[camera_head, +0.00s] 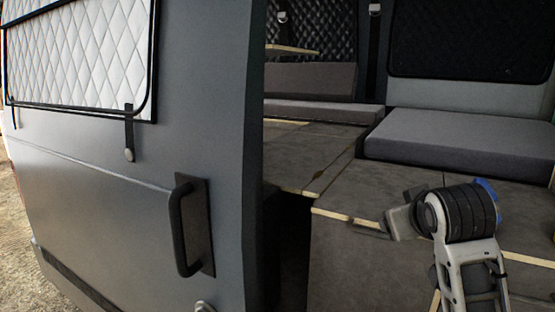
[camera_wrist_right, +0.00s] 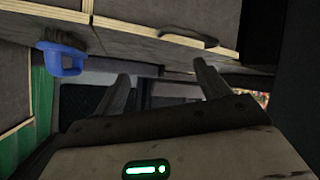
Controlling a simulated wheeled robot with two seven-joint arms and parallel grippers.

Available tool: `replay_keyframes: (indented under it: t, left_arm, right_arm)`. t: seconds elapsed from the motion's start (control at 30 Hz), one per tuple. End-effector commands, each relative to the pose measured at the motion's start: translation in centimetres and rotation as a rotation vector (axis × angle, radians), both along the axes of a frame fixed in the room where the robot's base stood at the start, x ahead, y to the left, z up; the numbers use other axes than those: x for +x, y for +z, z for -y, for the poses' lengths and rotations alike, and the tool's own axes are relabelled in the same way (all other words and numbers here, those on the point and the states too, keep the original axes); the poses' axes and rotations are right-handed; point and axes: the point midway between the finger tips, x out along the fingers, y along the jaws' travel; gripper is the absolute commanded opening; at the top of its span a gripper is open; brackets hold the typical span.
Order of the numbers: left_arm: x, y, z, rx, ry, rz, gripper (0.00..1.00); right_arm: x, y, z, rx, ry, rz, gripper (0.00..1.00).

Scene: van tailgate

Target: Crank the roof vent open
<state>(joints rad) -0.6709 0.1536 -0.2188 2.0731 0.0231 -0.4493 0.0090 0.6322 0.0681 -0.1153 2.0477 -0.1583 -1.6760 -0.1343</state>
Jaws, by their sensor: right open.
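I cannot make out a roof vent or its crank in either view. My right gripper (camera_head: 396,222) is over the front of the grey-brown bench in the head view, at the lower right. In the right wrist view its two dark fingers (camera_wrist_right: 160,72) stand wide apart with nothing between them. My left gripper is not in view.
A grey van door (camera_head: 215,120) with a black handle (camera_head: 181,225) fills the left. Grey cushions (camera_head: 455,143) lie on the bench (camera_head: 335,255). A blue object (camera_wrist_right: 62,60) and a dark cut-out handle (camera_wrist_right: 190,38) show near panel edges in the wrist view.

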Motion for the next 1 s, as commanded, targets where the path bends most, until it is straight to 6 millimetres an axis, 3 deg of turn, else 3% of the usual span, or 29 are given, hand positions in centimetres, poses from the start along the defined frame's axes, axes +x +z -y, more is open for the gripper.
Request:
replay_keyframes:
  t: [0.03,0.2,0.3,0.4,0.6,0.8,1.0]
  left_arm:
    - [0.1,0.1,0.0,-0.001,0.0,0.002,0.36]
    - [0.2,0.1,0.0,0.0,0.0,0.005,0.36]
    - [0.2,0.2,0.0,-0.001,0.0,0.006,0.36]
    - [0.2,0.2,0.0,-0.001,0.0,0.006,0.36]
    - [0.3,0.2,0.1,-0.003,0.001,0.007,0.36]
    - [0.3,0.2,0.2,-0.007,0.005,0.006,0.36]
    - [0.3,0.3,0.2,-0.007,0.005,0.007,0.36]
  right_arm:
    - [-1.6,-4.2,-0.2,0.012,0.009,-0.067,0.74]
    - [-8.4,-15.2,-1.0,0.062,0.035,-0.259,0.74]
    - [-13.3,-20.1,-1.5,0.093,0.046,-0.368,0.74]
    - [-17.9,-23.4,-2.0,0.123,0.053,-0.457,0.74]
    - [-25.2,-27.1,-2.7,0.171,0.058,-0.595,0.74]
    - [-31.5,-28.9,-3.3,0.212,0.056,-0.712,0.74]
    - [-28.3,-31.2,-4.9,0.241,0.119,-0.547,0.74]
